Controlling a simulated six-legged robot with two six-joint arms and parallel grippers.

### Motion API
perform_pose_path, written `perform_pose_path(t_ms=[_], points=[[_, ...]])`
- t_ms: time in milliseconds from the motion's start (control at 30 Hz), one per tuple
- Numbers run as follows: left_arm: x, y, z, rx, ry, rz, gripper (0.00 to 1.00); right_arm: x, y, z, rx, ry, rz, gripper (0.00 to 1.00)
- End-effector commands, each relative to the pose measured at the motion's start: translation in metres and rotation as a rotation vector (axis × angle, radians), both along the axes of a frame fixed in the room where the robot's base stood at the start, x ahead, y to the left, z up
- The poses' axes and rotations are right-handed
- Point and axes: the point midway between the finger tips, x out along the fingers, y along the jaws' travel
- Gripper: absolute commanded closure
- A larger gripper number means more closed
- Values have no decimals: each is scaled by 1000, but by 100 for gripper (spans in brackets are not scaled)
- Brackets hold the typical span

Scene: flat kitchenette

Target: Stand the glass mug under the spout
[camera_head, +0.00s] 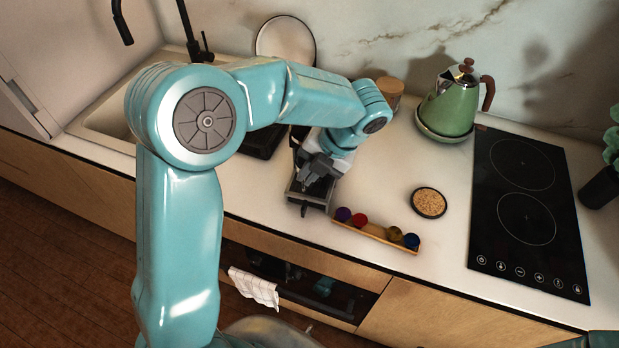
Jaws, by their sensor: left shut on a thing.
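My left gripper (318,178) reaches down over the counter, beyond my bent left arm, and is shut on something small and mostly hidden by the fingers. It is most likely the glass mug, which I cannot make out clearly and do not see anywhere else. The gripper is above the front part of a grey and dark machine (298,196), which looks like a coffee maker with a tray. My arm hides most of it, and its spout is not visible. I cannot tell whether the held thing touches the tray. My right gripper is not in view.
A wooden holder (375,234) with several coloured capsules lies right of the machine. A round cork coaster (429,203), a green kettle (449,104) and a black hob (528,210) are farther right. A lidded jar (389,93) stands behind. The counter around the coaster is clear.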

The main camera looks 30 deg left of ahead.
Motion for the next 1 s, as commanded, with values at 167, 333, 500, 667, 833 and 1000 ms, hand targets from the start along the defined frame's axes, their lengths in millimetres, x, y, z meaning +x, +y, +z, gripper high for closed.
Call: perform_pose_path(t_ms=[167, 333, 500, 667, 833, 1000], points=[[1, -1, -2, 1, 2, -1, 100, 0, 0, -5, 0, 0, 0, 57], [1, -1, -3, 1, 2, -1, 100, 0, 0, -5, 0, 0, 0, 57], [1, -1, -8, 0, 1, 0, 100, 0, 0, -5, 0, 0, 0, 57], [1, -1, -13, 0, 2, 0, 100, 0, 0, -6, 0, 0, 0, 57], [1, -1, -14, 0, 1, 0, 87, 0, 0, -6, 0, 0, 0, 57], [1, -1, -14, 0, 1, 0, 68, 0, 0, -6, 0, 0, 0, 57]])
